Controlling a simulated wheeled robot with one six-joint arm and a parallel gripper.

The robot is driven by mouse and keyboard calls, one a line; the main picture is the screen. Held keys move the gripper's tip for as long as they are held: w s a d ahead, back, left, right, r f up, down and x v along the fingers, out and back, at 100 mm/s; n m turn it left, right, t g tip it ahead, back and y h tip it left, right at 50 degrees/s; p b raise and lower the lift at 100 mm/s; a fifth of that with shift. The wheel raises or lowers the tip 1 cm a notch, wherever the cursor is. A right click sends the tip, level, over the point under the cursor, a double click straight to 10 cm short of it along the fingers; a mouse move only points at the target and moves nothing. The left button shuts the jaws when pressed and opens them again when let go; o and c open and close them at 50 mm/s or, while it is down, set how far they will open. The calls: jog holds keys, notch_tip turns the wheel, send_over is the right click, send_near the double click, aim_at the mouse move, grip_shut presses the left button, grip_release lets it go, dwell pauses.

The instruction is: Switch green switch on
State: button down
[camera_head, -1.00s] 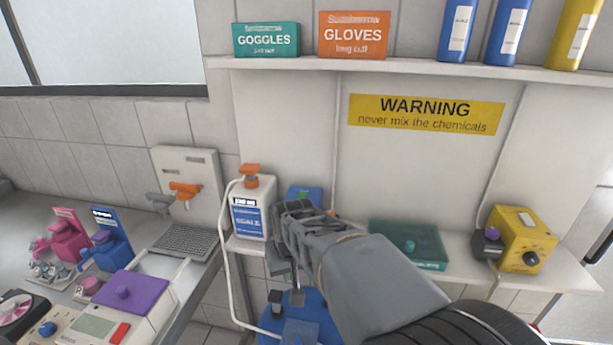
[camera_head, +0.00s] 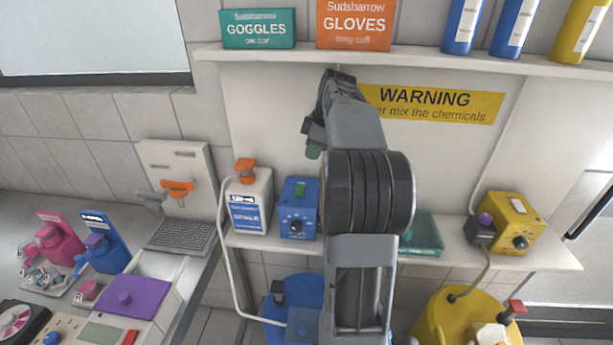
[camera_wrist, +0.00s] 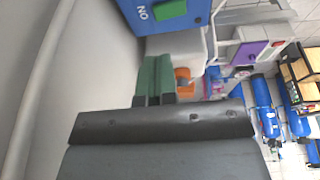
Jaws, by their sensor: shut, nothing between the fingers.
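The green switch (camera_head: 299,190) sits on the upper front of a blue box (camera_head: 297,222) with a black knob, on the lower shelf. In the wrist view the green switch (camera_wrist: 170,9) is at the top edge, beside the letters "ON" on the blue box (camera_wrist: 200,17). My gripper (camera_head: 313,152) is above the box in the head view, its green fingertips apart from the switch. In the wrist view my gripper (camera_wrist: 154,75) is shut and empty, below the switch in the picture.
A white bottle with an orange cap (camera_head: 250,205) stands left of the blue box. A teal tray (camera_head: 424,235) and a yellow box (camera_head: 510,222) are to the right. The upper shelf (camera_head: 400,58) overhangs, close to my raised wrist.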

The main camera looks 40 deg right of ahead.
aim_at(299, 186)
jog(key=shift+w+a, duration=0.1)
jog(key=shift+a, duration=0.05)
jog(key=p+x, duration=0.1)
jog(key=x, duration=0.9)
dwell(0.4)
